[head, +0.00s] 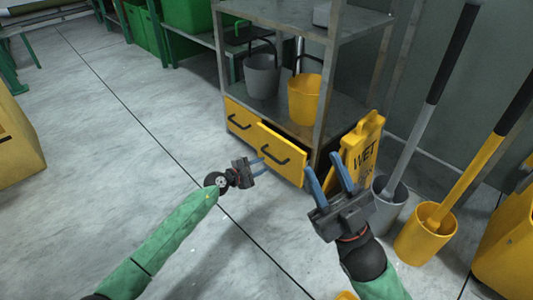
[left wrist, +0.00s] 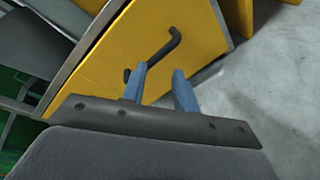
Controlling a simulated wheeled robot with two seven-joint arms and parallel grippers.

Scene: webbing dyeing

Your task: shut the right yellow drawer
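The right yellow drawer (head: 268,160) is under the grey metal shelf, and its front stands out from the frame, partly open. Its black handle (head: 275,153) faces me. In the left wrist view a yellow drawer front (left wrist: 105,65) with a black bent handle (left wrist: 155,52) is close ahead, probably the same drawer. My left gripper (head: 264,166) is in front of the drawer, its blue fingers apart and empty. In the left wrist view its fingertips (left wrist: 160,71) are near the handle; contact cannot be told. My right gripper (head: 322,163) is open and empty, right of the drawer.
The left yellow drawer (head: 236,124) looks flush. A grey bucket (head: 262,78) and a yellow bucket (head: 304,100) stand on the shelf above. A yellow wet-floor sign (head: 362,150) and mop buckets (head: 425,240) crowd the right. The floor (head: 110,150) at left is clear.

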